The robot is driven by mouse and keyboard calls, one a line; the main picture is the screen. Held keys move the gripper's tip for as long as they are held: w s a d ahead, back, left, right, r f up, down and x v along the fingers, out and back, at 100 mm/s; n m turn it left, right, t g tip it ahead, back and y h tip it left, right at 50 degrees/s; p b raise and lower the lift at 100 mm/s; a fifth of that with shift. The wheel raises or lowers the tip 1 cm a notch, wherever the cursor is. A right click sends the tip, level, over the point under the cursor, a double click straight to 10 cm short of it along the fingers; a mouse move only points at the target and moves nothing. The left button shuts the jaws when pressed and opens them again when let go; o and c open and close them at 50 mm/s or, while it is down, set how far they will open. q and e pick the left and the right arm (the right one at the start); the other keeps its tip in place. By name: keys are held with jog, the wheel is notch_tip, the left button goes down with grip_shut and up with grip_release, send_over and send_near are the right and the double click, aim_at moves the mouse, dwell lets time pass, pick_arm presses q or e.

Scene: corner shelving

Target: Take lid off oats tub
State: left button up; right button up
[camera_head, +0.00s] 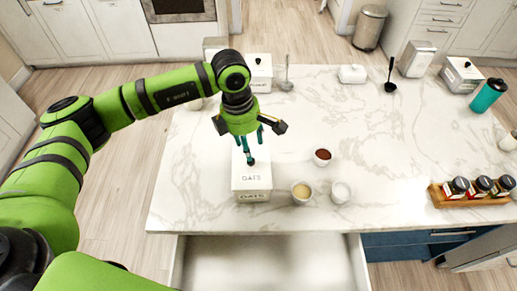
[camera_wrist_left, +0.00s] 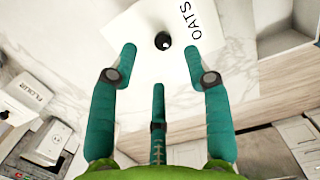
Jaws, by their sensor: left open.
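The white oats tub (camera_head: 251,196) stands near the front edge of the marble counter, with OATS lettering on its lid (camera_head: 252,178) and front. My left gripper (camera_head: 249,148) hangs fingers-down over the lid and hides part of it in the head view. In the left wrist view the lid's round black knob (camera_wrist_left: 163,41) shows between the tips of two spread teal fingers, with the third finger below it. The fingers are open and hold nothing. The exact gap to the knob is hard to judge. My right gripper is in neither view.
A brown-filled bowl (camera_head: 322,157), a tan-filled bowl (camera_head: 301,191) and a white cup (camera_head: 340,192) stand close right of the tub. A jar rack (camera_head: 470,193) is far right. An open drawer (camera_head: 265,262) lies below the front edge. The counter's middle right is clear.

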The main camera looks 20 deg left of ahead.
aim_at(251, 163)
pick_arm(q)
jog(key=shift+s+f+p, duration=0.25)
jog(key=shift+f+p, duration=0.3)
jog(key=shift+s+f+p, duration=0.25)
jog(key=shift+f+p, duration=0.25)
jog(key=shift+f, duration=0.05)
jog(key=f, duration=0.2)
jog(key=f+p, duration=0.1)
jog(key=shift+w+d+f, duration=0.2)
jog(key=shift+w+f, duration=0.15)
jog(key=shift+w, duration=0.05)
jog(key=shift+f, duration=0.2)
grip_shut()
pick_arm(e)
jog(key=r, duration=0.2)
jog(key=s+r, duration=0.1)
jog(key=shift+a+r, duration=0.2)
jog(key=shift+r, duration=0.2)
